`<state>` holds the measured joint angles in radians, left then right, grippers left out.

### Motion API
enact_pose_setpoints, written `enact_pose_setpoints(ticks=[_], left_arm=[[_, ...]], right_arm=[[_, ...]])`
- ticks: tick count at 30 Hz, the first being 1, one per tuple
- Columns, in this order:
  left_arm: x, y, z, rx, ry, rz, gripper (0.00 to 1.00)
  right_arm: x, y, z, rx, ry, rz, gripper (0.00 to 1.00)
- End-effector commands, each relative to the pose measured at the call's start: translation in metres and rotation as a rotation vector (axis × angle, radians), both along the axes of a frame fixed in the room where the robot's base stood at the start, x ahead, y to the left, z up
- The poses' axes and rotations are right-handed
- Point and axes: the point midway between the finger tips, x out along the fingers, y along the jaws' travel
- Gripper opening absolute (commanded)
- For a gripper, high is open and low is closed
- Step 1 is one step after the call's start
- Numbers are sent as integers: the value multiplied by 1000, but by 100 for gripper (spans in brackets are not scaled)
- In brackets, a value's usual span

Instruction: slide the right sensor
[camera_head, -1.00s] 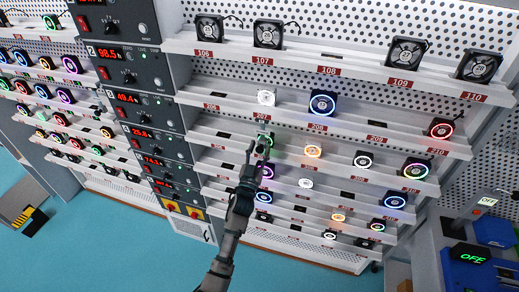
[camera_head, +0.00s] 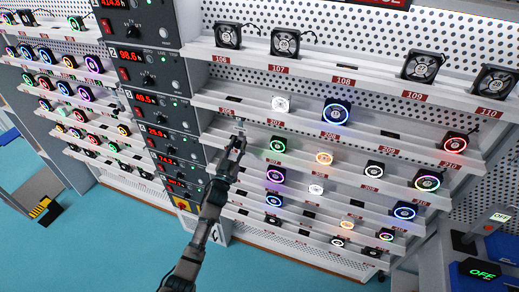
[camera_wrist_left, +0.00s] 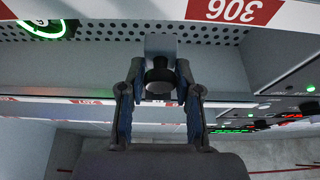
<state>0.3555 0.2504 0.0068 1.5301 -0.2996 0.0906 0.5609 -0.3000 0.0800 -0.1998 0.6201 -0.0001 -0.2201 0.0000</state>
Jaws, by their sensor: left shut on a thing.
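My left gripper (camera_head: 236,144) is in front of the fan shelves, left of the green-lit fan (camera_head: 277,146). In the left wrist view the gripper (camera_wrist_left: 160,88) is shut with a finger on each side of a dark round knob on a grey block, which I take to be the sensor (camera_wrist_left: 160,72). A small grey part of it shows above the fingertips in the head view (camera_head: 240,123). It is at the shelf edge near the red 306 label (camera_wrist_left: 236,10), which looks upside down in the wrist view. My right gripper is not in view. I see no second sensor.
Lit fans, such as the blue one (camera_head: 337,113), stand along the stepped shelves to the right. A column of red-digit control units (camera_head: 150,57) is close to the left of my arm. Blue floor (camera_head: 110,235) is open at lower left.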

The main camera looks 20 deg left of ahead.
Motion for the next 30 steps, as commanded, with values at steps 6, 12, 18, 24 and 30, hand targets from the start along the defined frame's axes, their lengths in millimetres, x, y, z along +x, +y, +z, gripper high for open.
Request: enact_pose_setpoints(ticks=[6,12,18,24,30], left_arm=[[2,71,0,6,0,4,0],[4,118,-1,3,-1,2,0],[5,143,-1,2,0,1,0],[5,153,0,0,0,1,0],[5,155,0,-1,0,2,0]], right_arm=[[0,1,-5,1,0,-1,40],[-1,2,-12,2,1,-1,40],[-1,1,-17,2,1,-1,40],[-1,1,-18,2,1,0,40],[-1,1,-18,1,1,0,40]])
